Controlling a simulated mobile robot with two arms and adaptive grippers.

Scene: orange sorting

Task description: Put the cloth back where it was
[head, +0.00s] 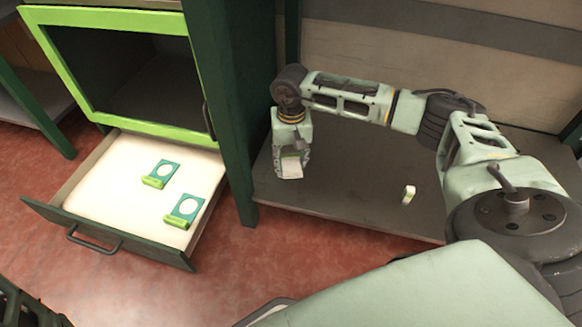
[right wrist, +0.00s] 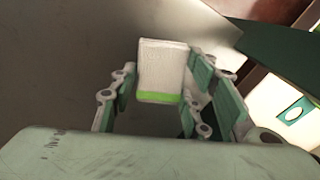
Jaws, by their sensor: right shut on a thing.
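The cloth, a small white folded-looking piece with a green band along one edge, is in my right gripper (head: 291,153). In the right wrist view the cloth (right wrist: 162,68) sits between the two fingers, which are shut on it. In the head view the cloth (head: 292,168) hangs at the fingertips, above the left part of a low grey shelf (head: 340,200). I cannot tell whether it touches the shelf.
A small white and green item (head: 408,195) stands on the shelf to the right. A dark green post (head: 228,110) separates the shelf from an open drawer (head: 110,175) holding two green cards with white discs. Above the drawer is a green-framed cabinet (head: 150,127). The shelf's middle is clear.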

